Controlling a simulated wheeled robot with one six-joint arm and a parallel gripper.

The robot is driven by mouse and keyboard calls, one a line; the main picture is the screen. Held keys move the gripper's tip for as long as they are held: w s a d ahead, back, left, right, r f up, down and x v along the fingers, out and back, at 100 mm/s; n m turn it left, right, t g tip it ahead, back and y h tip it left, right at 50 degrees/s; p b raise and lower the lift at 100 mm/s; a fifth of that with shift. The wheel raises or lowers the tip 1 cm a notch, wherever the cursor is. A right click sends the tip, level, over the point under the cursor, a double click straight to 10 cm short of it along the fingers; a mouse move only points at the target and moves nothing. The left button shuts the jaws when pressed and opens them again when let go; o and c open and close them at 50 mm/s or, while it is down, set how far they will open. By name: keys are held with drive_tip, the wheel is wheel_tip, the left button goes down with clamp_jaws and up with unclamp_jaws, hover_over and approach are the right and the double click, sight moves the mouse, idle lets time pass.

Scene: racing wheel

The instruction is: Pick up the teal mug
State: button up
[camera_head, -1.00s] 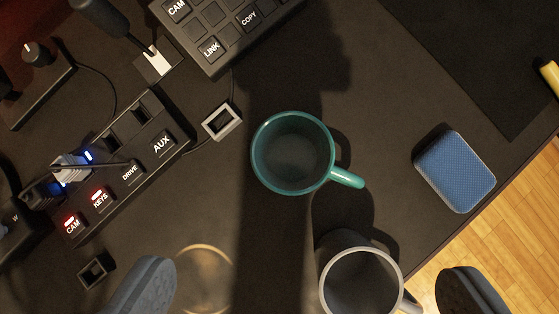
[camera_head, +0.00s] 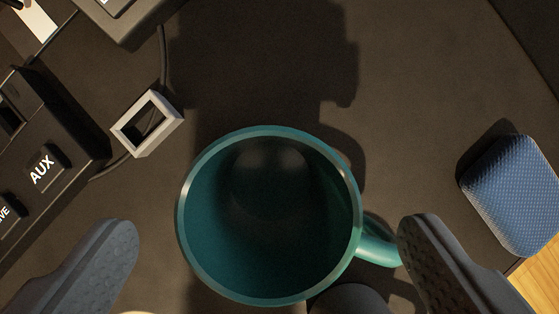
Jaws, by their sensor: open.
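The teal mug (camera_head: 190,222) stands upright on the dark desk in the lower middle of the view, seen from above and empty inside. Its handle (camera_head: 378,243) points to the right. My gripper (camera_head: 266,236) is open, with one finger to the left of the mug and the other to the right. The right finger overlaps the end of the handle in the picture; I cannot tell whether it touches. There is a visible gap between the left finger and the mug.
A dark grey mug (camera_head: 350,301) shows partly at the bottom edge, close to the teal mug. A blue textured box (camera_head: 515,195) lies at the right near the desk edge. A switch panel (camera_head: 60,140) and a small grey frame (camera_head: 147,123) are at the left. The desk (camera_head: 420,90) above is clear.

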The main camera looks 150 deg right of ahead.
hover_over(271, 176)
drive_tip(key=shift+f, duration=2.7)
drive_tip(key=c, duration=1.2)
wheel_tip(271, 176, up, 10)
drive_tip(key=shift+r, duration=0.1)
drive_tip(key=shift+c, duration=0.2)
